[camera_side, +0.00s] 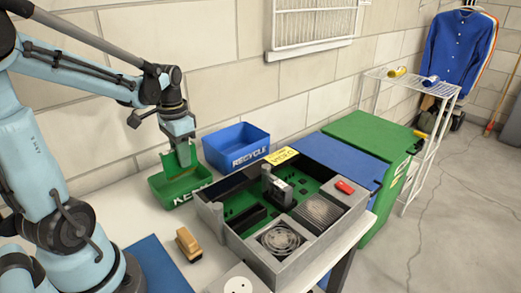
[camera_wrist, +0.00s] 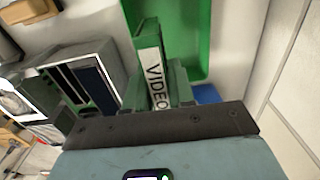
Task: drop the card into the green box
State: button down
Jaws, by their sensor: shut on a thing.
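My gripper (camera_side: 180,141) is shut on a green card (camera_side: 181,160), which hangs below it in the side view. In the wrist view the card (camera_wrist: 151,65) stands on edge with a white strip reading "VIDEO". The green box (camera_side: 160,187) is open-topped and stands on the table directly below my gripper. The card's lower end is at or just above the box's opening; I cannot tell whether it is below the rim. The box also shows in the wrist view (camera_wrist: 197,40), behind the card.
A blue box (camera_side: 235,150) marked RECYCLE stands right of the green box, against the wall. A large open grey case (camera_side: 290,262) with a green circuit board is in front. A tan block (camera_side: 188,244) lies on the table. White table shows around the green box.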

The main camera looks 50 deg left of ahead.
jog(key=c, duration=0.9)
grip_release()
notch_tip(320, 180, up, 12)
jog(key=shift+r, duration=0.1)
jog(key=d+f+t, duration=0.2)
jog(key=d, duration=0.3)
jog(key=w+d+f+t, duration=0.1)
jog(key=d+f+t, duration=0.1)
jog(key=d, duration=0.4)
jog(key=d+f+t, duration=0.3)
jog(key=d+f, duration=0.1)
jog(key=d, duration=0.1)
jog(key=shift+w+d, duration=0.15)
jog(key=shift+w, duration=0.2)
